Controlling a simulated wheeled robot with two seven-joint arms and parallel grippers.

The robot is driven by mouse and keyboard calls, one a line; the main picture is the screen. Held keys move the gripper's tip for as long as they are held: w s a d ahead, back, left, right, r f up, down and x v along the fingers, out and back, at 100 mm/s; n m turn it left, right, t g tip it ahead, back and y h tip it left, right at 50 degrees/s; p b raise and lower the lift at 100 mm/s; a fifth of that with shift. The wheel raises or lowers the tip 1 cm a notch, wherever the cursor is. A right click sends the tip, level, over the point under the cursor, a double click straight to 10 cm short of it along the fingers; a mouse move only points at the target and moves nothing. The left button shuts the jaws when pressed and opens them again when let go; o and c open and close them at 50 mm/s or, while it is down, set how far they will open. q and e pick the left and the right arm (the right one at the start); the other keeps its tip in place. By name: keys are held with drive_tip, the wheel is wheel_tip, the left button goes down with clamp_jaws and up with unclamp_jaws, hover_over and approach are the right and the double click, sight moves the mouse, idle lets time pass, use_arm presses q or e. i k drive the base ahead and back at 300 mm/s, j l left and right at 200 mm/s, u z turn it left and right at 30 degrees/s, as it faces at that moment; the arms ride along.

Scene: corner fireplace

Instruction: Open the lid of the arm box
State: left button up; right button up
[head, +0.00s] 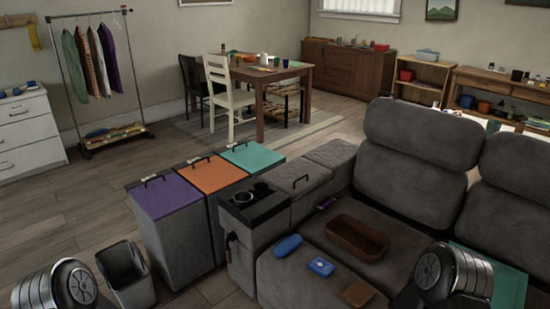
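The arm box is the grey upholstered armrest of the sofa, in the middle of the head view. Its lid (292,176) is grey, lies flat and looks shut, with a small dark handle on top. A dark console (253,204) with two round cup holders sits in front of the lid on the same armrest. Neither of my grippers shows in the head view. Only rounded dark links of my arms show at the bottom left and bottom right.
Three bins with purple (166,197), orange (214,174) and teal (252,156) lids stand left of the armrest. A brown tray (357,237), a blue case (287,245) and a blue box (321,267) lie on the seat. A grey wastebasket (128,275) stands at lower left.

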sight(297, 177)
drive_tip(key=i+j, duration=0.35)
drive_tip(key=i, duration=0.2)
drive_tip(key=i+j, duration=0.35)
drive_tip(key=i, duration=0.15)
drive_tip(key=i+j, duration=0.35)
drive_tip(key=i, duration=0.2)
drive_tip(key=k+u, duration=0.05)
